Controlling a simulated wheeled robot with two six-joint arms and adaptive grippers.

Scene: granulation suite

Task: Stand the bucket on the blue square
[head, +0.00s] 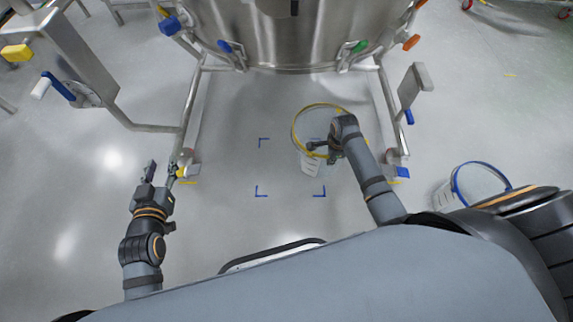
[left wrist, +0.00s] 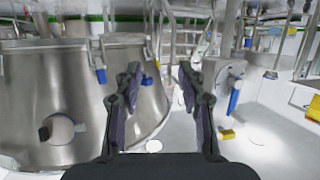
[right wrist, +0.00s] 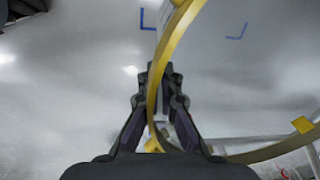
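The bucket (head: 298,121) is clear with a yellow rim, and it overlaps the right side of the blue square in the head view. Its rim (right wrist: 176,37) crosses between my right fingers in the right wrist view. My right gripper (head: 314,146) is shut on that rim. I cannot tell whether the bucket's base touches the floor. The blue square (head: 260,193) is marked by blue corner brackets on the floor; brackets also show in the right wrist view (right wrist: 238,35). My left gripper (head: 161,168) is open and empty, left of the square; its fingers are spread in the left wrist view (left wrist: 158,76).
A large steel vessel (head: 290,45) on a tubular frame stands behind the square, its legs either side. A second bucket with a blue rim (head: 456,188) stands at right. A steel post with a blue handle (head: 58,88) is at left. The floor inside the square's left half is clear.

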